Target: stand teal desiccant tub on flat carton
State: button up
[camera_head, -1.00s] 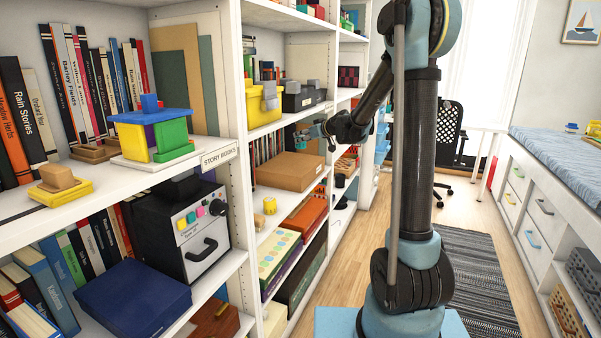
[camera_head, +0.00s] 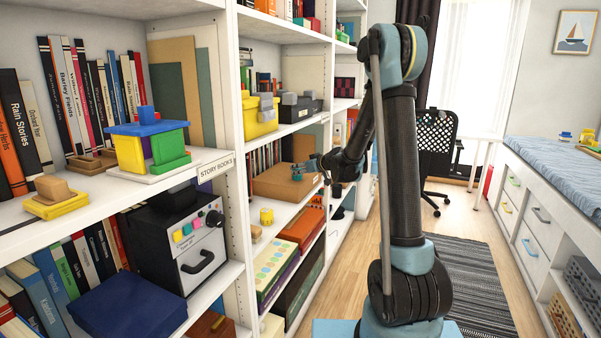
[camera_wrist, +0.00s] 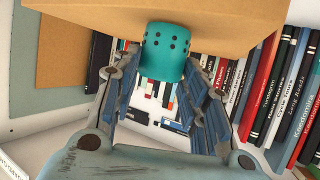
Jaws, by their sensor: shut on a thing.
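The teal desiccant tub (camera_wrist: 165,52), a small cylinder with dark holes, is between the fingertips of my gripper (camera_wrist: 162,70) in the wrist view. My gripper is shut on it. The tub overlaps the flat brown carton (camera_wrist: 180,20), which fills the top of that view; I cannot tell whether they touch. In the head view the carton (camera_head: 272,184) lies on the middle shelf of the far bay. My gripper (camera_head: 301,171) is at the carton's right side, low over its top. The tub is too small to tell from the fingers there.
A yellow bin (camera_head: 260,116) and a dark box (camera_head: 299,108) stand on the shelf above. Books (camera_wrist: 270,85) stand beyond the carton. A shelf upright (camera_head: 234,130) borders the bay.

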jog(key=shift+f, duration=0.15)
jog(key=o, duration=1.2)
jog(key=shift+c, duration=0.2)
jog(key=v, duration=1.2)
jog(key=s+d+f+m+g+h, duration=0.2)
jog(key=s+d, duration=0.4)
jog(key=s, duration=0.8)
jog(key=s+d+f+m+g+h, duration=0.3)
jog(key=s+d+f+h, duration=0.1)
jog(key=s, duration=1.1)
jog(key=s+d+f+m+g+h, duration=0.2)
jog(key=s+d+f, duration=0.3)
jog(key=s+d, duration=0.4)
jog(key=s+m+h, duration=0.1)
jog(key=s, duration=0.4)
jog(key=shift+s+f+g, duration=0.2)
jog(key=shift+s+g, duration=0.2)
jog(key=shift+d, duration=0.1)
